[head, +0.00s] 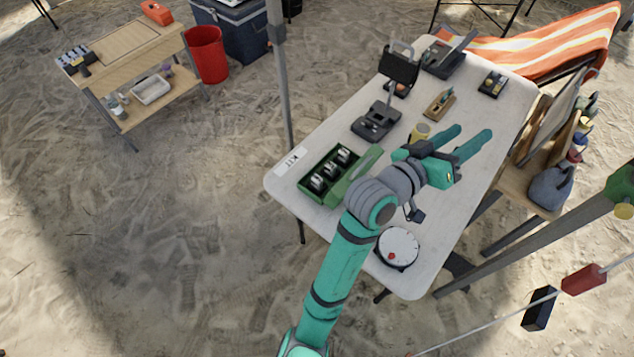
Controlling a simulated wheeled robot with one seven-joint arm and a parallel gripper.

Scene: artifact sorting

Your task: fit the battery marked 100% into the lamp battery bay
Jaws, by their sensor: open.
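A green open box (311,191) on the white table (290,204) holds several dark batteries with light bands (330,168); no charge mark can be read at this size. A black lamp-like device with a handle (399,68) stands at the table's back left. A dark grey device with recesses (376,122) lies nearer the front. I cannot tell which has the lamp battery bay. My teal gripper (474,133) is open and empty, its two fingers apart above the table's right half, pointing away to the upper right. The arm hides part of the table right of the green box.
A yellow cylinder (420,133) stands left of my gripper. A wooden block (439,103), a small dark tray (491,84) and a black case (446,57) lie toward the back. A round white dial (398,247) lies at the front. A pole (281,90) rises past the left edge.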

